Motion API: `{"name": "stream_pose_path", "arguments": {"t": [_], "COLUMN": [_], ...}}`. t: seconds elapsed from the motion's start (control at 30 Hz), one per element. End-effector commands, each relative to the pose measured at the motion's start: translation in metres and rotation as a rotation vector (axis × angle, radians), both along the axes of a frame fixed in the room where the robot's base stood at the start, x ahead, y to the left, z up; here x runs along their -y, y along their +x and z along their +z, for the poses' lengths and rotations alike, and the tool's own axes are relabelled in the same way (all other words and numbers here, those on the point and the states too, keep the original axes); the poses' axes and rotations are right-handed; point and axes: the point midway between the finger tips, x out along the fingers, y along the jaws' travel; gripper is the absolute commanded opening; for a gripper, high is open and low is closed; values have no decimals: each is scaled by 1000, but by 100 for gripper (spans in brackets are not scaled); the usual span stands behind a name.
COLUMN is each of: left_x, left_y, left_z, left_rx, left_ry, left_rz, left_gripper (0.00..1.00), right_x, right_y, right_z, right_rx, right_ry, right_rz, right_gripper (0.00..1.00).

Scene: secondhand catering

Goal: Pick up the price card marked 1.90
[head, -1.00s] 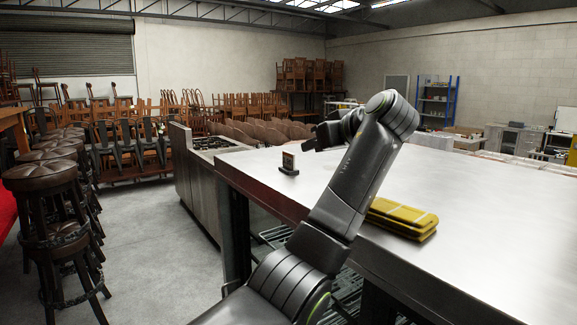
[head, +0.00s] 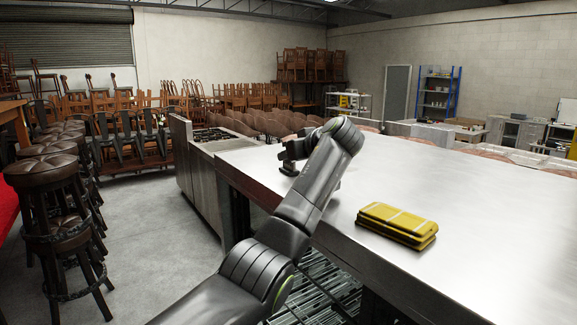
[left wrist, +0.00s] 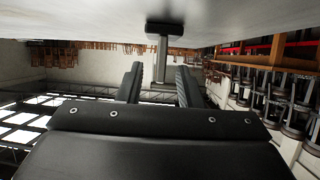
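The price card (left wrist: 162,60) stands on the steel worktop (head: 470,215) in a dark foot (left wrist: 165,27). In the left wrist view, where the worktop is at the top, the card is edge-on and its marking cannot be read. My left gripper (left wrist: 159,78) is open, with one finger on each side of the card's free end and gaps showing on both sides. In the head view my left gripper (head: 291,151) is at the worktop's far left corner and hides most of the card; the dark foot (head: 288,171) shows below it. My right gripper is not in view.
A stack of yellow folded items (head: 398,222) lies on the worktop to the right of my arm. The rest of the worktop is clear. A cooker (head: 215,139) stands beyond its left end. Stools (head: 55,190) and stacked chairs stand on the floor at left and behind.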

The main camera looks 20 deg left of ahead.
Motion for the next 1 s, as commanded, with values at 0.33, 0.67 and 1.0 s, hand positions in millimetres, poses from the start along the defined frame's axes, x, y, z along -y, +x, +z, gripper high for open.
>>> {"name": "stream_pose_path", "arguments": {"t": [0.33, 0.67, 1.0], "left_x": [1, 1, 1], "left_y": [0, 0, 0], "left_z": [0, 0, 15], "left_rx": [0, 0, 3], "left_ry": [0, 0, 1], "left_rz": [-1, -1, 1], "left_gripper": [4, 0, 0], "right_x": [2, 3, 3], "right_y": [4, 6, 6], "right_z": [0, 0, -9], "right_rx": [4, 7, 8], "right_ry": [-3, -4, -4], "right_rz": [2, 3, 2], "right_gripper": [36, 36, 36]}}
